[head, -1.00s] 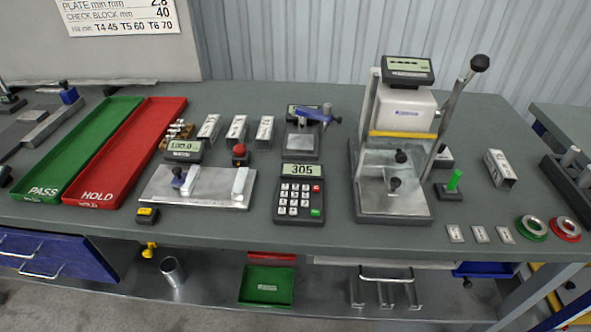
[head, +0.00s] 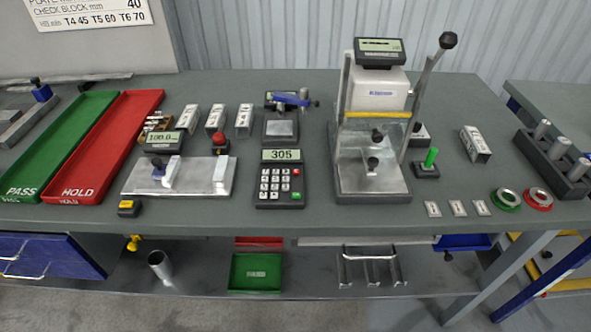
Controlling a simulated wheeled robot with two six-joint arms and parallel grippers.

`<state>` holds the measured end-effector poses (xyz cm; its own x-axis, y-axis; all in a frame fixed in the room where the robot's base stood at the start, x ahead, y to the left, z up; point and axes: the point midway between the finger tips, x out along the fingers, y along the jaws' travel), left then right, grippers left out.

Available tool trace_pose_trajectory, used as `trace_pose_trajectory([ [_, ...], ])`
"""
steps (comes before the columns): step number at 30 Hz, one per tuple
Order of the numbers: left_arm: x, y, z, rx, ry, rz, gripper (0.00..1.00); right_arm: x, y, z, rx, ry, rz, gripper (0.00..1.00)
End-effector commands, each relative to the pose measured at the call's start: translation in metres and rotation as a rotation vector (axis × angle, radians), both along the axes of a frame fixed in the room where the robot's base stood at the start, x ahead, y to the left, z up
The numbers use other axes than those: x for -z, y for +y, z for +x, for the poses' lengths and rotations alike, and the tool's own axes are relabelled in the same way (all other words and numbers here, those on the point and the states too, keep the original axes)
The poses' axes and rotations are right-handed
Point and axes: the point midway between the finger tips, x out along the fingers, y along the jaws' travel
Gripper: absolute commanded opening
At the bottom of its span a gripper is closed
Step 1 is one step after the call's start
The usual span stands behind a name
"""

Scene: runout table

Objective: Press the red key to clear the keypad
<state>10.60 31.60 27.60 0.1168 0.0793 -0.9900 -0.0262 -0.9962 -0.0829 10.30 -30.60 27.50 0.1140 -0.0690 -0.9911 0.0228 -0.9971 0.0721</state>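The dark keypad (head: 280,182) lies flat near the front middle of the table. White number keys fill the left part. Nothing covers the keypad. Neither of my grippers shows in the head view.
A press with a long lever (head: 428,95) stands right of the keypad. A metal plate fixture (head: 205,178) with a small display lies to its left. Green (head: 70,140) and red (head: 110,145) trays lie further left. Table is bare in front of the keypad.

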Motion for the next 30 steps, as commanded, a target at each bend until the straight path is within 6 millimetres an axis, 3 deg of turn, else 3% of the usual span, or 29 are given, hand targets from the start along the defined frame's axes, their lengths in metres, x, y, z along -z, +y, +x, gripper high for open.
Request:
trace_pose_trajectory([
  [11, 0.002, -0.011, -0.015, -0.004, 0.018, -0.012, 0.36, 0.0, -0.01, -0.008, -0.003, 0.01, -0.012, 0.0],
  [30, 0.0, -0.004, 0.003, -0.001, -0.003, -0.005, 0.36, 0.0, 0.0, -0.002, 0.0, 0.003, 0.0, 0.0],
])
